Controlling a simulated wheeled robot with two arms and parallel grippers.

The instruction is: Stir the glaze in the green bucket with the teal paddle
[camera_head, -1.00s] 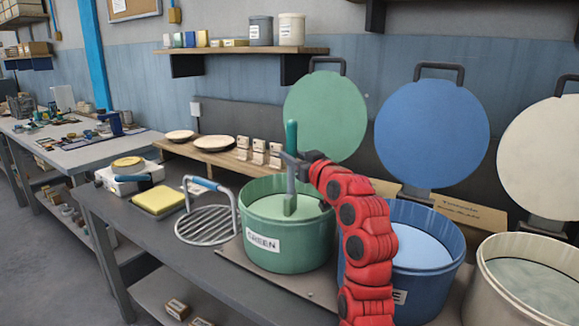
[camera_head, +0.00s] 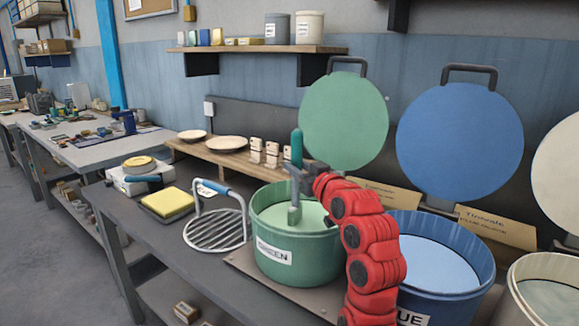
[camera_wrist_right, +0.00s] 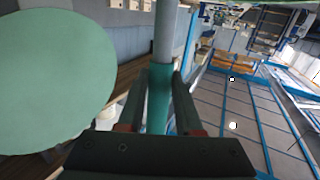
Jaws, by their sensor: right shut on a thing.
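The green bucket (camera_head: 290,262), labelled GREEN, stands on the bench in the head view, its lid (camera_head: 344,120) raised behind it. Pale green glaze (camera_head: 310,215) fills it to a little below the rim. My right gripper (camera_head: 297,172) is shut on the teal paddle (camera_head: 296,147) above the bucket. The paddle is near upright, and its lower end (camera_head: 294,215) is inside the bucket at the glaze; how deep it reaches is hidden. In the right wrist view the teal handle (camera_wrist_right: 158,100) is between the fingers of the gripper (camera_wrist_right: 157,95). My left gripper is not in view.
A blue bucket (camera_head: 440,305) and a cream bucket (camera_head: 520,300) stand to the right. A wire rack with a blue handle (camera_head: 215,235) and a yellow sponge (camera_head: 168,202) lie to the left. A wooden shelf with plates (camera_head: 227,144) is behind.

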